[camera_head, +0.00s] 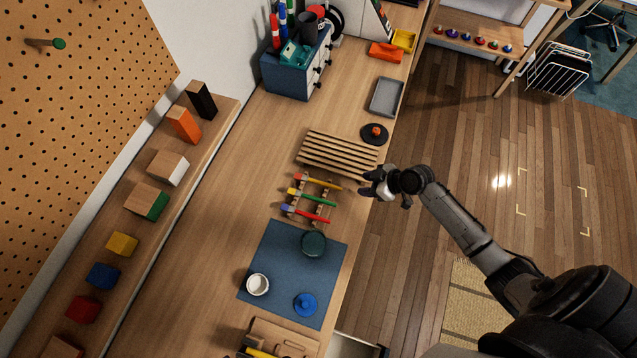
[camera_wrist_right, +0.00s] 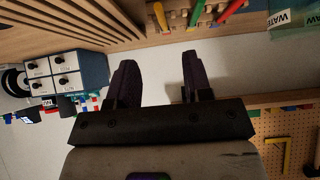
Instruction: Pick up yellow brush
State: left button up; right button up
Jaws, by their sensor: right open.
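The yellow brush (camera_head: 324,183) lies across a small wooden rack, the farthest of three brushes there. Its handle is yellow and its left end is red. Below it on the rack are a green-handled brush (camera_head: 319,200) and a red-handled brush (camera_head: 310,213). My right gripper (camera_head: 367,184) is just right of the yellow handle's end, apart from it by the table's right edge. In the right wrist view its two fingers (camera_wrist_right: 157,80) are spread with nothing between them. The yellow handle (camera_wrist_right: 159,15) shows at that view's top edge. My left gripper is not in view.
A slatted wooden rack (camera_head: 337,153) stands just beyond the brushes. A blue mat (camera_head: 278,256) with a white cup (camera_head: 258,284), a dark green bowl (camera_head: 313,243) and a blue lid (camera_head: 305,304) lies nearer. The tabletop left of the brushes is clear.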

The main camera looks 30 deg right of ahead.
jog(key=b, duration=0.4)
send_near(336, 187)
jog(key=x, duration=0.4)
jog(key=shift+s, duration=0.1)
jog(key=b+x, duration=0.3)
jog(key=x, duration=0.1)
jog(key=shift+f+b, duration=0.25)
jog(key=shift+b, duration=0.05)
jog(key=shift+w+a+f, duration=0.15)
jog(key=shift+w+a, duration=0.05)
jog(key=shift+w, duration=0.2)
grip_shut()
